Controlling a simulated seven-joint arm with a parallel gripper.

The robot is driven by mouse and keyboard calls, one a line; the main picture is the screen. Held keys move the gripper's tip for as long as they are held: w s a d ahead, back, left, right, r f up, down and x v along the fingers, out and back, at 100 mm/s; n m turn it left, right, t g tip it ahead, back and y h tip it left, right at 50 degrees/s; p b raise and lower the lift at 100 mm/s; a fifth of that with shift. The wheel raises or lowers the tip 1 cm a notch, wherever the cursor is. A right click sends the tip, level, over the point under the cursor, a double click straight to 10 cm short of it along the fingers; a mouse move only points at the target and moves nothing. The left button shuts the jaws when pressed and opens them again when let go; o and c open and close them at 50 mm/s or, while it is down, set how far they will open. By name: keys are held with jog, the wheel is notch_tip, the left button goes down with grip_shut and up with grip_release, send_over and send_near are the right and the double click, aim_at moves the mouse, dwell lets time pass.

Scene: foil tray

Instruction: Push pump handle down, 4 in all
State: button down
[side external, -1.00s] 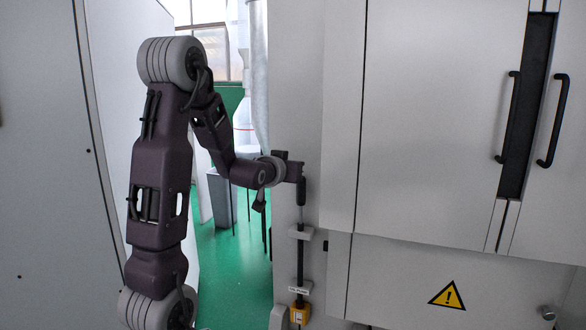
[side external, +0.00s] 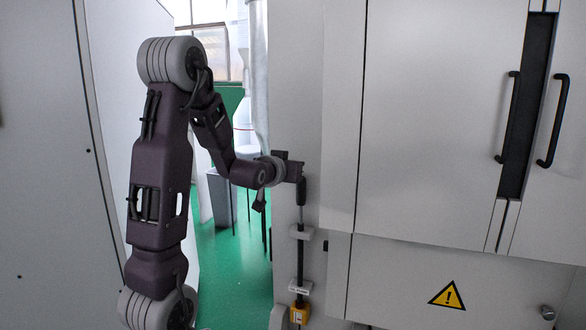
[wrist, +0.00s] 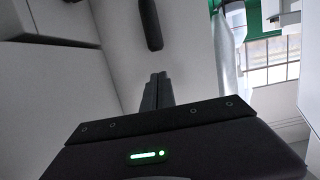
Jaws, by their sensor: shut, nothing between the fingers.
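The pump handle (side external: 301,190) is a black upright grip on a thin metal rod above a dark tube. The tube runs down beside the cabinet to a yellow base (side external: 299,314). My gripper (side external: 296,168) is shut and empty at the top of the handle in the side view. Whether it touches the handle is not clear. In the wrist view my closed fingers (wrist: 158,80) point toward the black handle (wrist: 150,25), with a gap between them in the picture.
A light bracket (side external: 302,233) surrounds the pump tube below the rod. The large grey cabinet (side external: 430,120) stands close on the right, with black door handles and a yellow warning sign (side external: 447,296). Green floor (side external: 232,265) and a grey bin (side external: 220,198) show behind the arm.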

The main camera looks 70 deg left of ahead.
jog(key=a+r+n+g+h, duration=0.2)
jog(key=a+n+g, duration=0.3)
jog(key=a, duration=0.4)
jog(key=w+d+r+h, duration=0.1)
jog(key=r, duration=0.1)
jog(key=w+d+r+t+h, duration=0.2)
jog(key=r+h, duration=0.1)
jog(key=shift+w+d+r, duration=0.3)
jog(key=shift+d, duration=0.05)
jog(key=shift+w+d+r+h, duration=0.2)
jog(key=shift+d+r+h, duration=0.1)
jog(key=shift+r, duration=0.05)
send_over(301, 190)
jog(key=shift+s+a+f, duration=0.1)
jog(key=shift+a+f, duration=0.1)
jog(key=shift+f, duration=2.05)
jog(key=shift+a+f, duration=0.2)
jog(key=shift+f, duration=2)
jog(key=shift+f, duration=0.15)
